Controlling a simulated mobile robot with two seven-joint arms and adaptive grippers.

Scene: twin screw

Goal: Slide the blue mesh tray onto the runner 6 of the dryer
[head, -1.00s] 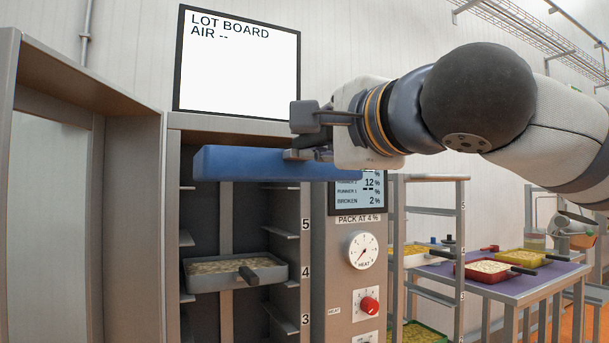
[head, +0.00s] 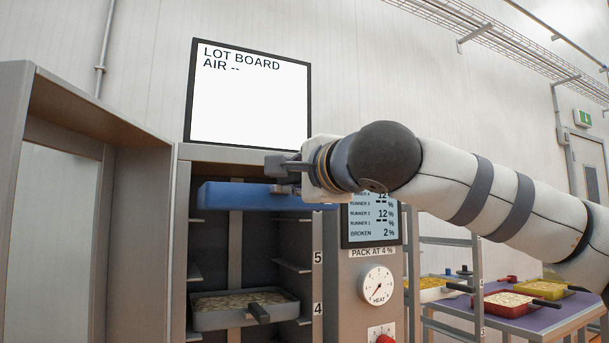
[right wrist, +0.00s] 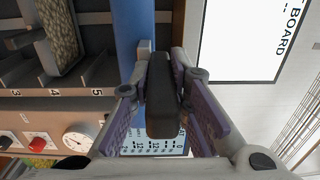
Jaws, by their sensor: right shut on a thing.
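The blue mesh tray (head: 255,197) is level at the top of the dryer's open front, above the runner marked 5. Its right end overlaps the dryer's right post in the head view; I cannot tell how far it is inside. It also shows in the right wrist view (right wrist: 132,35). My right gripper (head: 284,178) is shut on the tray's dark handle (right wrist: 162,100). The dryer (head: 180,240) stands open. Runner 6 and its label are not visible, the tray covering that area. My left gripper is not in view.
A grey tray with pale contents (head: 225,312) sits lower, near runner 4. The dryer door (head: 140,235) stands open at the left. A control panel (head: 365,285) adjoins on the right. A purple table (head: 535,318) with trays stands beyond a rack.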

